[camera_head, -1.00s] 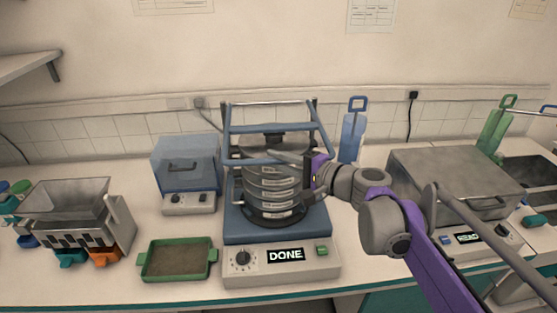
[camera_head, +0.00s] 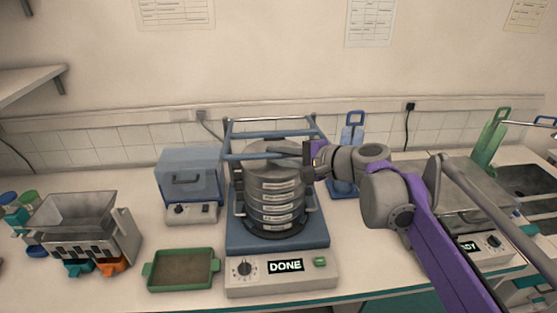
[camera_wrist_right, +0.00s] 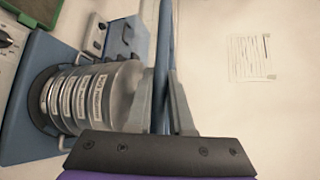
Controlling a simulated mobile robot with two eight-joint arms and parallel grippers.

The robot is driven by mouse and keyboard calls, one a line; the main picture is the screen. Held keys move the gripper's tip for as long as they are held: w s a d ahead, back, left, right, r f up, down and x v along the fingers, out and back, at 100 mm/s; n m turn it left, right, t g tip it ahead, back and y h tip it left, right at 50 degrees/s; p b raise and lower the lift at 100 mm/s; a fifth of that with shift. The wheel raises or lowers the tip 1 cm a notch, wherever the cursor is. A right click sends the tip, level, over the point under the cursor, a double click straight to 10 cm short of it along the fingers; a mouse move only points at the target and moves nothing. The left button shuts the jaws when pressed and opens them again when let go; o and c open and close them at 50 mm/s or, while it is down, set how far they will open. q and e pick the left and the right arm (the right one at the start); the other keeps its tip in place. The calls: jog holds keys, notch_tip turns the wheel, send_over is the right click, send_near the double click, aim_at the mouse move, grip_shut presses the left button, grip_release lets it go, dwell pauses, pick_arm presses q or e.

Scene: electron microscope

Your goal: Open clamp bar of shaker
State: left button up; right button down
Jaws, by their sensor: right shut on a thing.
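The shaker (camera_head: 235,287) stands mid-bench, with DONE on its display. A round stack of grey sieves (camera_head: 273,200) stands upright on its blue platform. The blue clamp bar (camera_head: 245,156) runs across the top of the stack, in front of a second blue crossbar and a grey top rail. My right gripper (camera_head: 300,152) reaches in from the right and is shut on the clamp bar near its right end. In the right wrist view the blue bar (camera_wrist_right: 163,50) runs between the two fingers (camera_wrist_right: 165,105). My left gripper is out of view.
A blue-lidded box device (camera_head: 190,180) stands left of the shaker, with a green tray (camera_head: 180,270) in front. A grey hopper unit (camera_head: 85,225) is at far left. A blue tool (camera_head: 355,130) stands behind my right wrist. A grey device (camera_head: 470,205) is partly hidden by my right arm.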

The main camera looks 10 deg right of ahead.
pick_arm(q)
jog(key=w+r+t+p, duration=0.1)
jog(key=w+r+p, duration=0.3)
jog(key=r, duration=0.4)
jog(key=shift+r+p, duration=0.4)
pick_arm(e)
jog(key=w+r+m+g, duration=0.1)
jog(key=w+r, duration=0.4)
jog(key=r, duration=0.6)
jog(key=shift+r+m+g+h, duration=0.3)
jog(key=shift+g+h, duration=0.1)
jog(key=shift+g, duration=0.2)
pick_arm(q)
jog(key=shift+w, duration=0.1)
pick_arm(e)
jog(key=c, duration=0.8)
grip_release()
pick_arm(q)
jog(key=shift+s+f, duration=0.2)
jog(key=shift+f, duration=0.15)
pick_arm(e)
jog(key=v, duration=1)
jog(key=shift+s+d+r, duration=0.15)
jog(key=shift+d, duration=0.1)
